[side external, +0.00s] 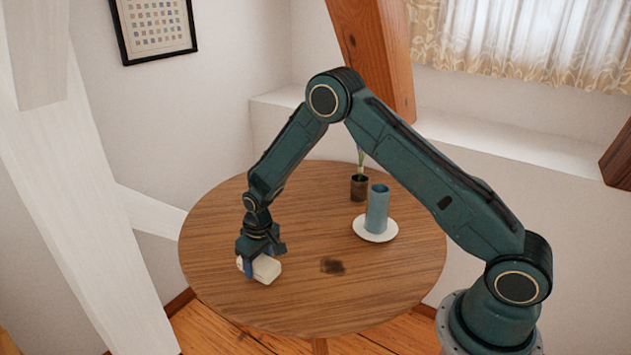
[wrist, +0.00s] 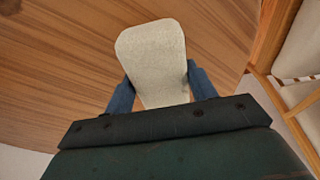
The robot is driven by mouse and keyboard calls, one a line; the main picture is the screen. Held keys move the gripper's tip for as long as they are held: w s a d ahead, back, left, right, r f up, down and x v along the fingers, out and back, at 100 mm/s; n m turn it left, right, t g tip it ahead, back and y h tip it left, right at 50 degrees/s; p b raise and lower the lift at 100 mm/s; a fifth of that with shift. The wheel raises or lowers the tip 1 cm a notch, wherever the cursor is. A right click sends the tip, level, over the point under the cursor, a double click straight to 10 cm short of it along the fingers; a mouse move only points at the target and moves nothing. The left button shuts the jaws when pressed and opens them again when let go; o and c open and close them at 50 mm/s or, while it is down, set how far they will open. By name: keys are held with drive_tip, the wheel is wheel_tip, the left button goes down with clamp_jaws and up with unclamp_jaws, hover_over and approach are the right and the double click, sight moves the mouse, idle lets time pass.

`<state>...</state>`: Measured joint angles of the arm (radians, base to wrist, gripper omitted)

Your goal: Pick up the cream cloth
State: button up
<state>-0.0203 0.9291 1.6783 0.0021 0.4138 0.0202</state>
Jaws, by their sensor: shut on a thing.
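The cream cloth (side external: 266,269) is a small folded block at the front left of the round wooden table (side external: 300,306). It also shows in the wrist view (wrist: 152,58), between two blue fingers. My gripper (side external: 259,264) points down over the cloth and is shut on it, with one finger on each side. In the wrist view my gripper (wrist: 160,86) covers the near end of the cloth. The cloth appears at or very near the tabletop; I cannot tell whether it touches.
A blue-grey cup (side external: 377,209) stands on a white saucer (side external: 376,237) right of centre. A dark patch (side external: 332,266) marks the table front. The table's left part is clear.

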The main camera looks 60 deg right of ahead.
sight(260, 259)
wheel_tip(260, 259, up, 18)
idle(0.5)
idle(0.3)
drive_tip(key=o, duration=0.4)
drive_tip(key=shift+c, duration=1.4)
drive_tip(key=s+d+f+m+h, duration=0.1)
drive_tip(key=s+d+f+m, duration=0.8)
drive_tip(key=s+f, duration=0.3)
drive_tip(key=shift+s+d, duration=0.65)
drive_tip(key=shift+s, duration=0.4)
